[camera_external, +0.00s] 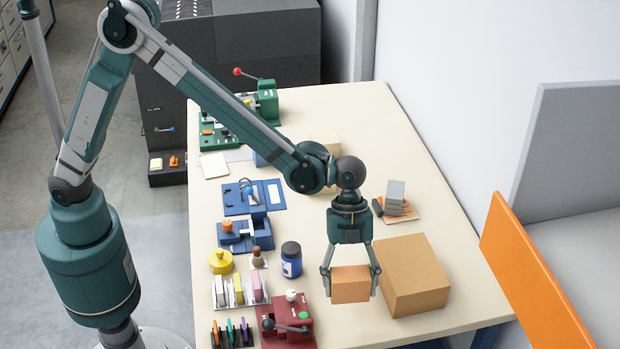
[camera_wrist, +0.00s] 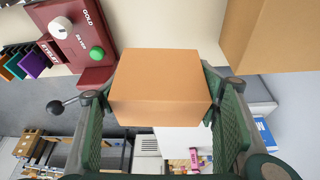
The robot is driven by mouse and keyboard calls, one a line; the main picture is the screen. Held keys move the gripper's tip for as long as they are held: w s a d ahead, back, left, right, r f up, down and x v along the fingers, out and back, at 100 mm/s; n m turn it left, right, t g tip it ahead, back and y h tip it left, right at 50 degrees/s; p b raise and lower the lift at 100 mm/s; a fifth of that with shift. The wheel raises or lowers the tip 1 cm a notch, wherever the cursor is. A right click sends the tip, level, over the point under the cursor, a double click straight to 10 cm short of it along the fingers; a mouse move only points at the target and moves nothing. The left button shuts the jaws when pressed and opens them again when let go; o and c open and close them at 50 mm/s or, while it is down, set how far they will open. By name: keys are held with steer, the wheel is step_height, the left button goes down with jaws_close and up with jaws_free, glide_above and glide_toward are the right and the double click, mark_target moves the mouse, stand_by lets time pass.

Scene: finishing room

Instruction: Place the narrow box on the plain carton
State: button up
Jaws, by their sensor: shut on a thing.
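My gripper (camera_external: 350,273) is shut on a small orange-brown box, the narrow box (camera_external: 350,287), with one finger on each side. The narrow box also fills the middle of the wrist view (camera_wrist: 160,85) between the green finger pads. It appears held above the table's near part. The plain carton (camera_external: 411,277) is a larger tan box on the table, just right of the held box in the external view. Part of the carton shows at the upper right of the wrist view (camera_wrist: 262,35). The carton's visible top is bare.
A red machine (camera_external: 288,325) with a lever stands left of the held box. A dark blue jar (camera_external: 291,259) and a yellow round item (camera_external: 221,261) stand farther left. A grey stack on a wooden base (camera_external: 395,199) lies behind the carton. An orange-edged panel (camera_external: 530,270) rises at right.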

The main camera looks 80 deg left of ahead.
steer(key=w+a+r+n+t+p, duration=0.15)
steer(key=w+a, duration=0.35)
steer(key=a, duration=0.8)
steer(key=w+a+r+n+p, duration=0.15)
steer(key=w+a, duration=0.25)
steer(key=a, duration=0.9)
steer(key=w+a+r+n+t, duration=0.15)
steer(key=w+a, duration=0.35)
steer(key=a, duration=0.8)
steer(key=s+a+r+n, duration=0.1)
steer(key=a+n, duration=0.1)
steer(key=a, duration=1.1)
steer(key=s+a+r+n+p, duration=0.1)
steer(key=a, duration=1.2)
steer(key=s+a+n+y+p, duration=0.1)
steer(key=s+a+n, duration=0.1)
steer(key=a, duration=1.1)
steer(key=shift+r+n+t, duration=0.3)
steer(key=shift+r+n, duration=0.05)
steer(key=shift+r, duration=0.05)
glide_toward(328, 141)
steer(key=shift+w+d+f+p, duration=0.3)
steer(key=shift+w+d+f, duration=0.1)
steer(key=shift+w+d, duration=0.25)
steer(key=shift+f, duration=1.9)
